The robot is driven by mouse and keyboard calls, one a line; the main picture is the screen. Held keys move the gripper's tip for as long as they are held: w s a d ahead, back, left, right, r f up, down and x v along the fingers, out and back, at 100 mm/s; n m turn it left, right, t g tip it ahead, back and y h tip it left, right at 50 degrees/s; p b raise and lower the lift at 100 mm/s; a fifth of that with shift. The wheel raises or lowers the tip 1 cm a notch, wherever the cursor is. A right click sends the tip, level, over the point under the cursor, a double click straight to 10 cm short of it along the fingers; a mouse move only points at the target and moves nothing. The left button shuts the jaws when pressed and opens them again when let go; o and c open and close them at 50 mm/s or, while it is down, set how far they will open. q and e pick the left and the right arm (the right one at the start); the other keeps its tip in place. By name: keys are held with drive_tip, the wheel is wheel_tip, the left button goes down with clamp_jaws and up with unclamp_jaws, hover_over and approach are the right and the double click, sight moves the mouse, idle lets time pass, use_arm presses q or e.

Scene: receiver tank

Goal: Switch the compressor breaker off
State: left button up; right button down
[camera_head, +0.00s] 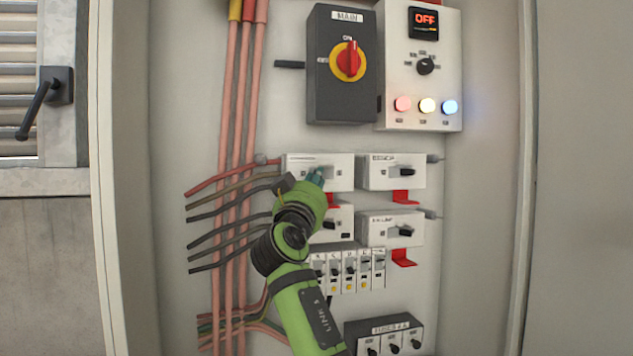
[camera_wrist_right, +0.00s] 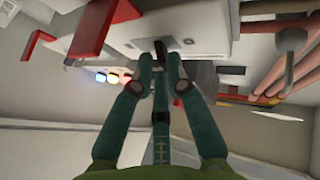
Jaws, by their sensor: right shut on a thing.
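The compressor breaker (camera_head: 342,170) is the white box at the upper left of a group of four breakers in the open cabinet. Its small label is hard to read. My right gripper (camera_head: 316,176) is at its front, covering the lower left of the box and part of the lever. In the right wrist view the teal fingers of the right gripper (camera_wrist_right: 159,62) are shut on the dark breaker lever (camera_wrist_right: 160,46), which stands out from the white breaker face (camera_wrist_right: 200,42). The exact lever position is hidden. My left gripper is not in view.
Another breaker (camera_head: 378,172) sits close to the right, with a red bracket (camera_head: 403,197) below it. More breakers stand below. The dark main switch box (camera_head: 325,90) and a control panel reading OFF (camera_head: 396,85) are above. Pink and dark cables (camera_head: 232,130) run along the left.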

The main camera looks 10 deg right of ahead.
drive_tip(key=c, duration=1.4)
unclamp_jaws()
drive_tip(key=shift+a+r, duration=0.15)
drive_tip(key=shift+r, duration=0.05)
drive_tip(key=shift+w+a+f, duration=0.15)
drive_tip(key=shift+w, duration=0.1)
drive_tip(key=v, duration=1.2)
drive_tip(key=shift+f, duration=0.1)
